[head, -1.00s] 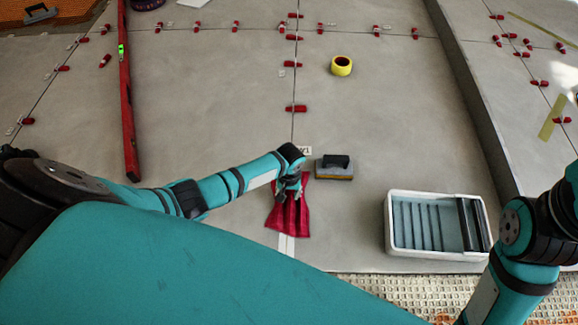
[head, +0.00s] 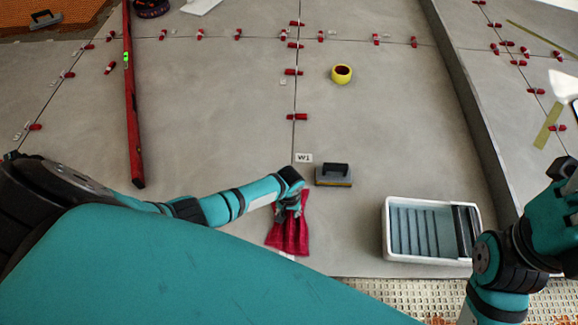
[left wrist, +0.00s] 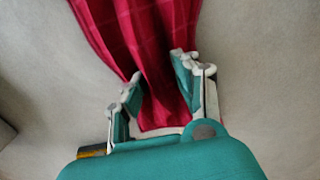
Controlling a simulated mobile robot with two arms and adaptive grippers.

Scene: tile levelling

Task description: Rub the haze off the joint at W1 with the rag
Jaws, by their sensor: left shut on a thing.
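The red rag (head: 287,236) hangs from my left gripper (head: 291,209) over the joint, below the W1 label (head: 304,158) in the head view. In the left wrist view the rag (left wrist: 135,35) runs between the two fingers of the left gripper (left wrist: 157,88), which is shut on it. The rag covers part of the pale band on the joint (head: 285,256); only a small piece shows by its lower edge. I cannot tell whether the rag touches the tile. My right arm shows at the right edge, but its gripper is out of view.
A grout float (head: 333,175) lies just right of the label. A white wash tub (head: 384,232) stands at the right front. A yellow tape roll (head: 342,74) and a red level (head: 132,120) lie on the tiles. A raised step edge (head: 470,110) runs along the right.

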